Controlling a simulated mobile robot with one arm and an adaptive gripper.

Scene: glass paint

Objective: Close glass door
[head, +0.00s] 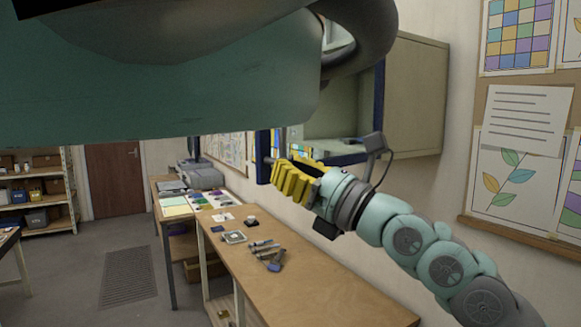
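A beige wall cabinet (415,95) hangs at the upper middle, with its pale inside in view. The glass door has a dark blue frame (263,157); its left upright shows beside my fingers, and more blue framing runs along the cabinet's lower and right edges. How far the door stands open is hard to tell. My gripper (287,178), with yellow fingers, is at the left upright, beside a small handle-like bar. The fingers overlap in this view, so their gap and any contact are hidden. My teal body part covers the upper left and hides the cabinet's top.
A long wooden workbench (310,282) runs below the cabinet, with tools (265,250) and small items on it. A farther table (163,192) holds papers and paint. Pinned pictures (520,185) hang on the right wall. The floor (75,270) at left is mostly clear.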

